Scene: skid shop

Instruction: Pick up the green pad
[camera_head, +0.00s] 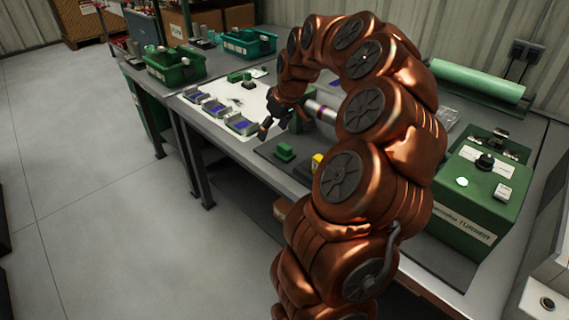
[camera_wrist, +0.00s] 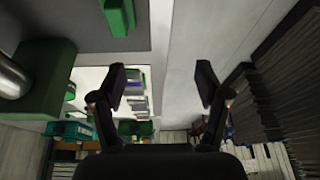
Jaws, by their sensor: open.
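A small green pad-like block (camera_head: 284,152) sits on the dark mat (camera_head: 262,152) near the bench's front edge. In the wrist view a green block (camera_wrist: 118,16), apparently the same one, is at the top edge, partly cut off. My gripper (camera_head: 268,125) is above the bench near its front edge, a little beyond the block in the head view. Its two dark fingers stand apart with nothing between them in the wrist view (camera_wrist: 162,86). Other small green pieces (camera_head: 240,76) lie on the white sheet (camera_head: 228,122) farther back.
Several grey devices with blue faces (camera_head: 242,124) line the white sheet's front edge. Green bins (camera_head: 174,67) stand at the far end. A larger green block with a metal cylinder (camera_wrist: 42,75) is left in the wrist view. A green machine (camera_head: 480,195) stands right. The floor (camera_head: 100,190) is clear.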

